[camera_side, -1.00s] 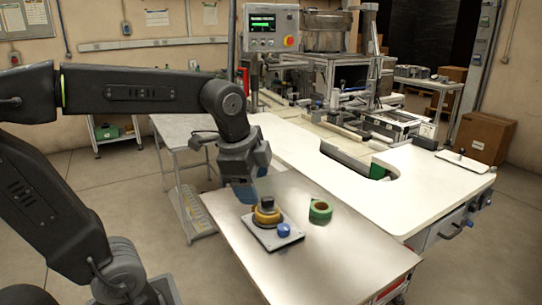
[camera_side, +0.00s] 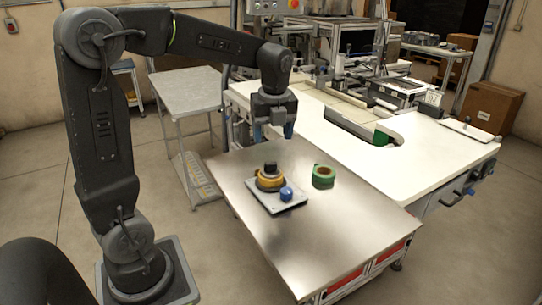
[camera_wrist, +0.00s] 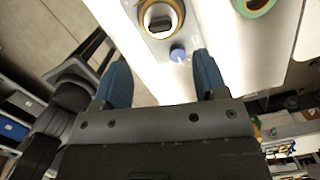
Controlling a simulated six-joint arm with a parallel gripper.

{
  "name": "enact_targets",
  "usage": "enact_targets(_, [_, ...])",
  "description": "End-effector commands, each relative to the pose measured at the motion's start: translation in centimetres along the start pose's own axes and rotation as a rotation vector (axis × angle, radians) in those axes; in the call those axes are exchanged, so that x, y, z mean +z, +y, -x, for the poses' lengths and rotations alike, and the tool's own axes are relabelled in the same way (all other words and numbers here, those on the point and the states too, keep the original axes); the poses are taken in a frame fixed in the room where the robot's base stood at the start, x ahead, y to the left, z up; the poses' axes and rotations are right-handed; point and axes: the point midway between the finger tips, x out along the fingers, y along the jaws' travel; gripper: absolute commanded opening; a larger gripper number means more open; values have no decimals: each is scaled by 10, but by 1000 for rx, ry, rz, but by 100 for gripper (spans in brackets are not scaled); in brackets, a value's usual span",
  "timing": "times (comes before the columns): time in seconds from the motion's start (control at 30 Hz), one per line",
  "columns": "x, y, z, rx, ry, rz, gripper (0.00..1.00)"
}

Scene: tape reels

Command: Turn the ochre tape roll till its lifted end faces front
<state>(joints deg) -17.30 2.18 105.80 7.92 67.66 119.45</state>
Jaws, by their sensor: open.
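The ochre tape roll (camera_side: 271,182) sits around a dark hub on a light grey base plate (camera_side: 294,205) on the metal table. A blue knob (camera_side: 286,193) stands on the plate's front right corner. I cannot make out the roll's lifted end. My gripper (camera_side: 275,131) is open and empty, pointing down above and behind the roll, clear of it. In the wrist view, the blue fingers (camera_wrist: 160,78) are spread apart, with the ochre roll (camera_wrist: 146,30) beyond them at the top, cut off by the edge.
The metal table (camera_side: 330,235) is bare in front. A white workbench (camera_side: 420,170) lies behind and to the right.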

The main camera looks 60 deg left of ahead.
Motion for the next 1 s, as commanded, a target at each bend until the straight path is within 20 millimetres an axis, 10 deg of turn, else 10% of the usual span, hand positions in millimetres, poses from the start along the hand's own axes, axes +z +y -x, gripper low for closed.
enact_targets(0.5, [0,0,-85,1,1,3,66])
enact_targets(1.0, [0,0,-94,-1,-1,3,61])
